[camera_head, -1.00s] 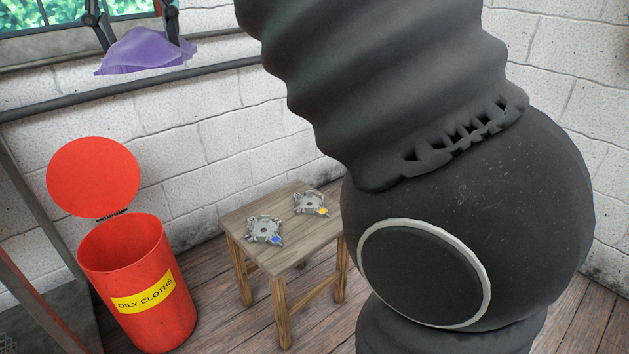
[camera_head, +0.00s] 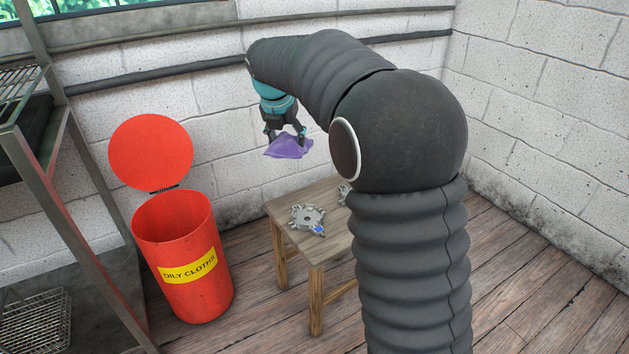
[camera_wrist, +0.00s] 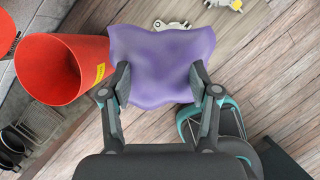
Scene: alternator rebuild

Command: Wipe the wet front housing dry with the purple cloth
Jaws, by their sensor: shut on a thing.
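My gripper (camera_head: 286,137) is shut on the purple cloth (camera_head: 287,149), which hangs spread out in the air above the far side of the stool. The cloth also shows in the wrist view (camera_wrist: 160,55), between my two fingers. A grey metal housing with a blue tag (camera_head: 307,218) lies on the stool. A second housing (camera_head: 344,192) lies farther right, mostly hidden behind my arm. I cannot tell which is wet.
The wooden stool (camera_head: 283,209) stands on the plank floor by the white block wall. A red bin labelled OILY CLOTHS (camera_head: 179,281), lid open, stands left of it. A metal rack (camera_head: 79,195) is at the far left. The floor at right is clear.

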